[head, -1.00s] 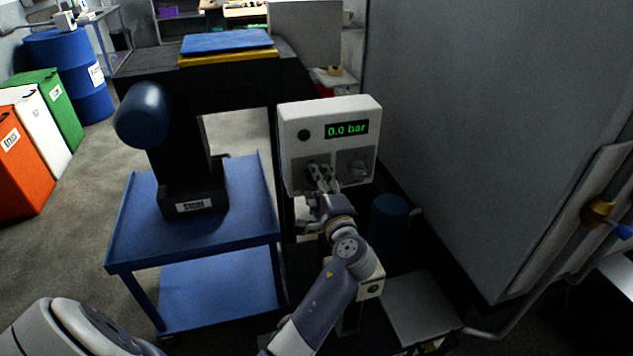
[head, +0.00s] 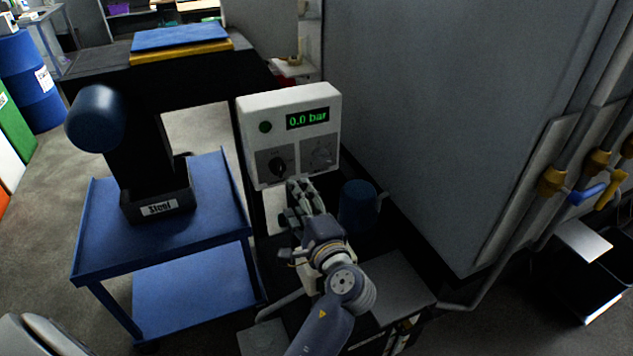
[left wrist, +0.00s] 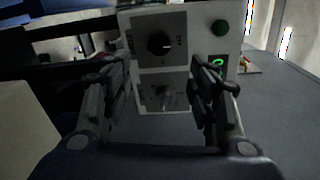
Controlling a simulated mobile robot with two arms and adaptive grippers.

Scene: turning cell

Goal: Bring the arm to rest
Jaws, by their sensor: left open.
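My left gripper (head: 304,203) is in front of and just below the white control panel (head: 333,103) in the head view. In the left wrist view its two fingers (left wrist: 163,95) are spread apart with nothing between them, and the panel's knobs show beyond. The panel has a black knob (head: 279,164), a second knob (head: 321,156), a green button (head: 265,127) and a display (head: 308,118) reading 0.0 bar. The gripper appears clear of both knobs. My right gripper is not in view.
A blue cart (head: 218,215) at left carries a black bin (head: 158,207) labelled Steel. A large grey cabinet (head: 440,120) stands close on the right, with pipes and a blue-handled valve (head: 587,194). A blue cylinder (head: 357,208) stands beside my left gripper.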

